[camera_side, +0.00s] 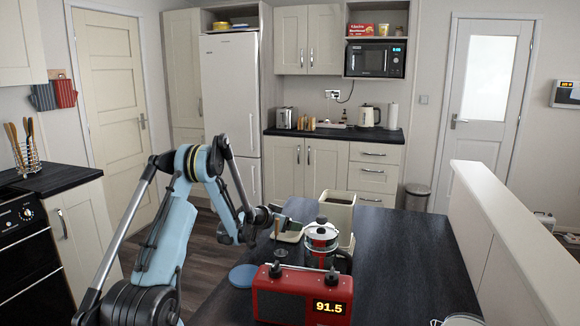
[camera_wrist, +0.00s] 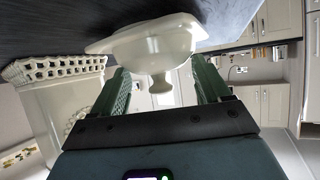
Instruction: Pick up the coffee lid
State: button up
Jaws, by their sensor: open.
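The coffee lid is most likely the cream lid with a round knob (camera_wrist: 165,45) in the wrist view, lying against the dark tabletop with its knob towards me. A pale cream piece (camera_side: 290,237) below my gripper in the side view seems to be the same lid, partly hidden. My gripper (camera_wrist: 160,78) is open, its two green fingers on either side of the knob. I see gaps beside the knob and no clear contact. In the side view my gripper (camera_side: 281,222) is over the table, left of the red-and-steel pot.
A cream open-topped canister (camera_side: 336,212) stands behind the red-and-steel pot (camera_side: 320,243). A red radio (camera_side: 290,296) stands in front. A blue disc (camera_side: 243,276) lies at the left table edge. A cream lattice-rimmed container (camera_wrist: 75,100) is close left in the wrist view. The table's right side (camera_side: 405,250) is mostly clear.

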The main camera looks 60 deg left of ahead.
jog(key=shift+w+a+f, duration=0.1)
jog(key=shift+w+f, duration=0.1)
jog(key=shift+w, duration=0.1)
jog(key=c, duration=1.3)
jog(key=shift+o, duration=0.2)
jog(key=shift+s, duration=0.1)
